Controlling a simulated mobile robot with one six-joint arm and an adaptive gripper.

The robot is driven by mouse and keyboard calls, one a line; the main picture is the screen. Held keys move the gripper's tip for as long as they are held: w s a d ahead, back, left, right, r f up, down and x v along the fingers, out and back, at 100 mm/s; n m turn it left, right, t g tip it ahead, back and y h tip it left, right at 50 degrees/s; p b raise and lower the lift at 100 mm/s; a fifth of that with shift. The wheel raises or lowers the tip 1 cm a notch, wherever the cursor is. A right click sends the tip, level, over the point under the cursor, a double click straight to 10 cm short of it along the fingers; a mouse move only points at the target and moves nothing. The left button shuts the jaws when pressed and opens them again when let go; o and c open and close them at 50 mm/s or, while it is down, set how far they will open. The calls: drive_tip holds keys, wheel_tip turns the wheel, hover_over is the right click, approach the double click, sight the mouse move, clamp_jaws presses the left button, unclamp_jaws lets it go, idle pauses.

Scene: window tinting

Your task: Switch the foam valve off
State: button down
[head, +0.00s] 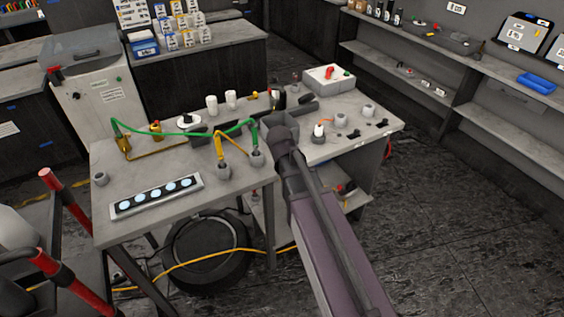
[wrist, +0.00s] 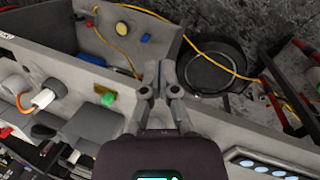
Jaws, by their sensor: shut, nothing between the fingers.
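No part in view is clearly marked as the foam valve, so I cannot tell which one it is. A yellow fitting (head: 155,128) with a yellow line stands at the back of the left table. A green hose (head: 185,137) arches over the table to a holder at its right edge.
The left table (head: 135,180) carries a light strip (head: 157,197). The right table (head: 352,107) holds a white box (head: 328,78) with a red part and several cups. A black round tub or tyre (head: 207,252) and yellow cable lie below. Floor on the right is clear.

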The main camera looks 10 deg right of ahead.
drive_tip(key=w+a+f+n+t+h+b, duration=0.1)
drive_tip(key=w+a+n+h+b, duration=0.1)
drive_tip(key=w+a+n, duration=0.3)
drive_tip(key=w+a+f+n+t+h+b, duration=0.1)
drive_tip(key=w+a+n+h+b, duration=0.2)
drive_tip(key=w+n, duration=0.6)
drive_tip(key=w+a+b, duration=0.1)
drive_tip(key=w, duration=0.2)
drive_tip(key=shift+w+a+h, duration=0.15)
drive_tip(key=shift+a+h, duration=0.15)
drive_tip(key=shift+a, duration=0.1)
drive_tip(key=shift+b+x, duration=0.85)
drive_tip(key=shift+x, duration=0.2)
drive_tip(key=b+x, duration=0.5)
drive_tip(key=x, duration=0.3)
drive_tip(key=shift+w+f+b, duration=0.1)
drive_tip(key=shift+w+b, duration=0.05)
drive_tip(key=shift+b, duration=0.2)
drive_tip(key=shift+w+d, duration=0.3)
drive_tip(key=shift+d, duration=0.65)
drive_tip(key=shift+w+d, duration=0.3)
drive_tip(key=shift+d, duration=0.65)
drive_tip(key=shift+a+n+t, duration=0.1)
drive_tip(key=shift+n+t, duration=0.2)
